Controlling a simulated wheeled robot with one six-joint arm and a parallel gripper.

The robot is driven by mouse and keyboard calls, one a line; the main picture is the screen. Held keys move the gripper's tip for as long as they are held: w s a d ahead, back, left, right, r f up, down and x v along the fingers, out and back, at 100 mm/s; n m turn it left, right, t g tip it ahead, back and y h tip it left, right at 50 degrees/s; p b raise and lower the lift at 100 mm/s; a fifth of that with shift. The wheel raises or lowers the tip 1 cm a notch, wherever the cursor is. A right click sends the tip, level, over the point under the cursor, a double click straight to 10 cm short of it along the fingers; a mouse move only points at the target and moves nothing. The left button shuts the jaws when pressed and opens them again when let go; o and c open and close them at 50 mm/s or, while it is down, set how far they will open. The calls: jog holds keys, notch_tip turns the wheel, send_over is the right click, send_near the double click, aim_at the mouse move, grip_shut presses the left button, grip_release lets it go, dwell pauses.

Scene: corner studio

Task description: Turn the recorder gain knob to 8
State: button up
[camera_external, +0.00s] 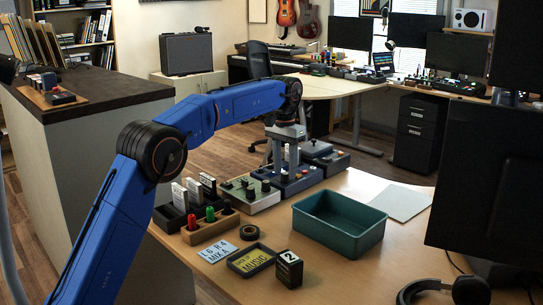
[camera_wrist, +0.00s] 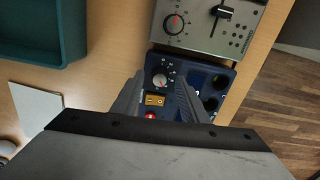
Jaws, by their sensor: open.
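The dark blue device (camera_external: 301,184) stands in a row of devices on the table. In the wrist view it also shows (camera_wrist: 178,65), with a dark round knob (camera_wrist: 159,80) ringed by pale marks. A small orange panel (camera_wrist: 155,100) and a red button (camera_wrist: 150,116) lie near the knob, with dark round openings to the right. I cannot read the numbers or the knob's setting, or confirm a label naming it recorder gain. My gripper (camera_wrist: 160,88) is open over the blue device, its fingers either side of the knob. In the external view my gripper (camera_external: 289,160) points down; contact cannot be told.
A grey device (camera_external: 259,203) with knobs and a slider stands beside the blue one; it also shows in the wrist view (camera_wrist: 208,42). A teal tray (camera_external: 325,238) stands right.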

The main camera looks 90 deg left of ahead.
aim_at(284, 173)
notch_tip(284, 173, up, 10)
jog(key=shift+r, duration=0.25)
jog(key=shift+s+a, duration=0.1)
dwell(0.4)
